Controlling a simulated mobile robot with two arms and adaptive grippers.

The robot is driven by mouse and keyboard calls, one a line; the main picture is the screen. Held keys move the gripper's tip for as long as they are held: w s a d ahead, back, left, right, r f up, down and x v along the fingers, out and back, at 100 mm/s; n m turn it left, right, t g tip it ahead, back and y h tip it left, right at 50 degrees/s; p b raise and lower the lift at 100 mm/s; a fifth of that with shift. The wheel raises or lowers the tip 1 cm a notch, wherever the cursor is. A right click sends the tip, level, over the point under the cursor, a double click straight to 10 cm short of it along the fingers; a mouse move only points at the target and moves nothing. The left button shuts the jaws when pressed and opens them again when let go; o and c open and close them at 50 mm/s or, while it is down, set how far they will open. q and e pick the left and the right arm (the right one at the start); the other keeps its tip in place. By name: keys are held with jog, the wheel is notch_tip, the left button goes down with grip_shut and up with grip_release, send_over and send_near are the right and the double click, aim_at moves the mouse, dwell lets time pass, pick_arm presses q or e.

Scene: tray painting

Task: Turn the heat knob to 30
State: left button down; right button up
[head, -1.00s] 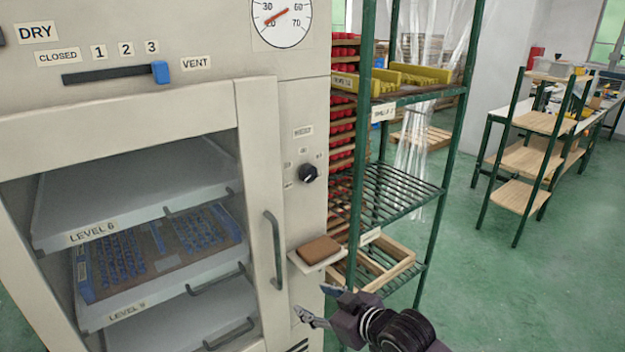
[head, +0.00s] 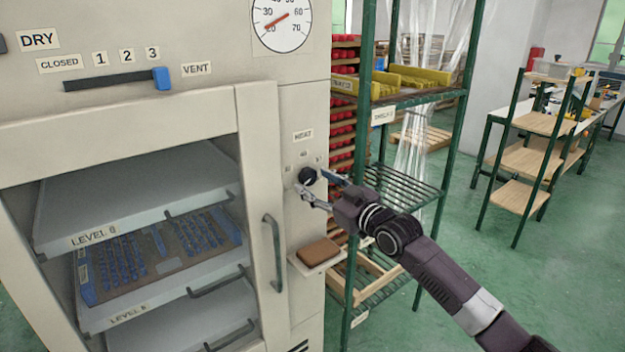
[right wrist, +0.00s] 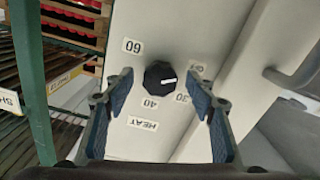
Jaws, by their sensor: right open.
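The heat knob (head: 307,176) is a round black knob on the cream cabinet front, below the HEAT label (head: 303,135). In the right wrist view the knob (right wrist: 160,75) sits centred, with labels around it reading 60, 40, 30 (right wrist: 182,98) and a small one that looks like OFF (right wrist: 197,68). Its white mark points right, toward the side where the small label and 30 are. My right gripper (head: 311,184) is open at the knob. In the wrist view its fingers (right wrist: 162,88) stand apart on either side of the knob; contact does not show. My left gripper is not in view.
The cabinet door handle (head: 273,252) is left of the knob. A small ledge with a brown block (head: 319,252) sticks out below my right gripper. A green shelf rack (head: 362,130) stands close on the right. A round gauge (head: 282,22) is above.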

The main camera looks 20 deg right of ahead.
jog(key=shift+x, duration=0.8)
jog(key=c, duration=1.2)
jog(key=shift+o, duration=0.2)
jog(key=shift+m, duration=0.3)
jog(key=m+p, duration=0.1)
jog(key=m, duration=0.3)
jog(key=shift+s+a+m+p, duration=0.1)
jog(key=shift+a+m+p, duration=0.1)
jog(key=shift+m+p, duration=0.2)
jog(key=m+p, duration=0.1)
jog(key=m, duration=0.5)
jog(key=shift+a+p, duration=0.1)
jog(key=shift+p, duration=0.25)
jog(key=shift+m, duration=0.3)
